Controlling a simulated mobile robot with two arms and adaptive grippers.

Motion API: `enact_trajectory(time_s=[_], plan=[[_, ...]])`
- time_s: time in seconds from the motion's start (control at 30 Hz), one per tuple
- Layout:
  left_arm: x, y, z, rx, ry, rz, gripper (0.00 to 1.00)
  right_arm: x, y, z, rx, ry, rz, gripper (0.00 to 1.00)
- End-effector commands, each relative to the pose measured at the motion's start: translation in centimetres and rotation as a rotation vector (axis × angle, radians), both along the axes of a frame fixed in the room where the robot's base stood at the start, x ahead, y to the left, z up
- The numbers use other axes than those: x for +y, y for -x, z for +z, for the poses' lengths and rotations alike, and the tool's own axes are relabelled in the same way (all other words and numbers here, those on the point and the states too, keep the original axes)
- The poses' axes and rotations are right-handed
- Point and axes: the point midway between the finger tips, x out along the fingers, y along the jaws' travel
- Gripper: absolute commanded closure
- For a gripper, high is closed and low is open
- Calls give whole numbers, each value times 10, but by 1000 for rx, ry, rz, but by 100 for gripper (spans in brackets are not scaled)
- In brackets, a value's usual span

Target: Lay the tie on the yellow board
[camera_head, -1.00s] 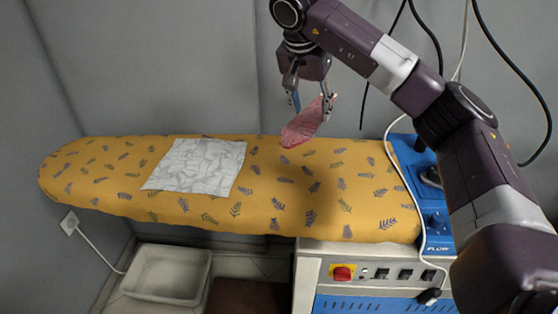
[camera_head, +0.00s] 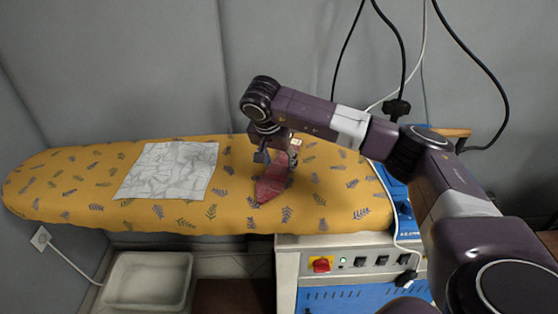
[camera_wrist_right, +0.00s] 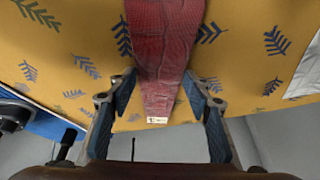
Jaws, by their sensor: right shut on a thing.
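The dark red patterned tie (camera_head: 270,186) is over the right half of the yellow board (camera_head: 330,205), a padded board with a leaf print. My right gripper (camera_head: 278,161) is low over the board and shut on the tie, its fingers at the tie's two sides. In the right wrist view the tie (camera_wrist_right: 160,45) runs between the fingertips, with a small white label at its near end. The tie appears low over or touching the board; I cannot tell how much of it rests there. My left gripper is not in view.
A grey-white wrinkled cloth (camera_head: 170,170) lies flat on the board's left half. A blue unit (camera_head: 402,205) with a white cord is at the board's right end. A control panel (camera_head: 350,261) and a white tray (camera_head: 148,280) are below. Cables hang on the right.

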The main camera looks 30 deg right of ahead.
Motion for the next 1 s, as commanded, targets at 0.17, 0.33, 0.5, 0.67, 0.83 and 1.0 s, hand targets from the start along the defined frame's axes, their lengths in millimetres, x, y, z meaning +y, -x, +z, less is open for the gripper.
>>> enact_trajectory(time_s=[0.17,0.33,0.5,0.67,0.83,1.0], plan=[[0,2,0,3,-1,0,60,0,-1,-1,-2,0,0,82],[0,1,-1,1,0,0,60,0,0,-3,-1,0,0,52],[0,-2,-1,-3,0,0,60,0,0,-2,-1,0,0,37],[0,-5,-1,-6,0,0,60,0,0,-2,-1,0,0,37],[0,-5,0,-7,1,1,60,1,0,3,-3,1,1,37],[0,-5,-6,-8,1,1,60,9,5,27,-8,-1,3,37]])
